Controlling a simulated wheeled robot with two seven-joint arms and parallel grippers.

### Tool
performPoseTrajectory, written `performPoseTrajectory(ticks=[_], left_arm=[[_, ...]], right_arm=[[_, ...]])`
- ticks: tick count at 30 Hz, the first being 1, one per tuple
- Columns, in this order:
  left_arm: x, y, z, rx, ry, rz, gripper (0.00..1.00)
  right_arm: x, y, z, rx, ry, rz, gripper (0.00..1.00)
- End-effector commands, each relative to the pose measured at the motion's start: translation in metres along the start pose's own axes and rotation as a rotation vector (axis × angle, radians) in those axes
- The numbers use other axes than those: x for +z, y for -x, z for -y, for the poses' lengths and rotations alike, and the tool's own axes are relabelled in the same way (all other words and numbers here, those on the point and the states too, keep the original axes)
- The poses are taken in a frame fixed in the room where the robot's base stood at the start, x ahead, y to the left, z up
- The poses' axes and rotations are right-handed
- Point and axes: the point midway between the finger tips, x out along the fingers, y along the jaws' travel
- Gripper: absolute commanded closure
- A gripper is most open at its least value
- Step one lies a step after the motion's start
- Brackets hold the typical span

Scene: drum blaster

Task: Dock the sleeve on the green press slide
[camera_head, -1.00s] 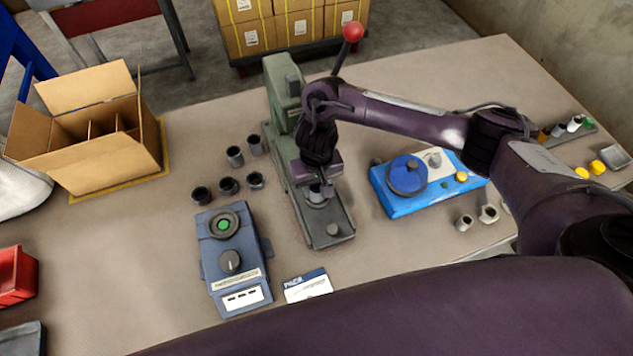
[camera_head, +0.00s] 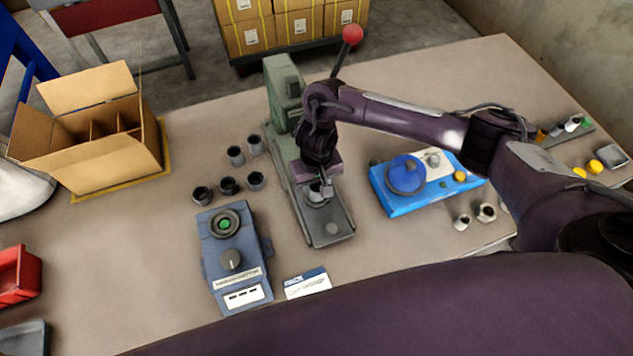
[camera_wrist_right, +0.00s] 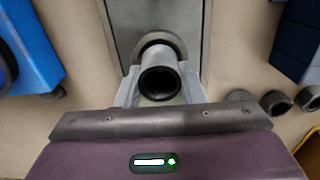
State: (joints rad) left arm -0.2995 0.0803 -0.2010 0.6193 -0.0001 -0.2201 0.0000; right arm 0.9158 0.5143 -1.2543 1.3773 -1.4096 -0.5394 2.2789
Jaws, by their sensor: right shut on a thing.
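The green press (camera_head: 282,88) stands at the table's middle, with its slide (camera_head: 328,232) reaching toward me. My right gripper (camera_head: 318,189) is over the slide, pointing down, shut on a grey sleeve (camera_wrist_right: 160,70). In the right wrist view the sleeve sits between the fingers (camera_wrist_right: 160,86), its dark open end facing the camera. A round seat (camera_wrist_right: 163,40) on the slide shows just behind the sleeve. I cannot tell whether the sleeve's lower end is fully in that seat. My left gripper is out of view.
Several dark sleeves (camera_head: 228,186) stand left of the press. A blue-grey control box (camera_head: 232,258) with a green button is in front of them. A blue fixture (camera_head: 405,180) sits to the right. An open cardboard box (camera_head: 95,130) is at the left.

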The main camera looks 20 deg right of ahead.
Motion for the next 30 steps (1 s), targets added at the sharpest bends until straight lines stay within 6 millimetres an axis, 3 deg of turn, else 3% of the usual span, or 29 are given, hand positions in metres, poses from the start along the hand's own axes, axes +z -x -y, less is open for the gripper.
performPoseTrajectory(ticks=[29,30], left_arm=[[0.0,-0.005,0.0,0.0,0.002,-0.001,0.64],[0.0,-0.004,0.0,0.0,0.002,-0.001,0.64]], right_arm=[[0.0,-0.012,0.0,-0.001,-0.001,0.0,0.95],[0.0,-0.012,0.0,-0.001,0.0,0.0,0.62]])
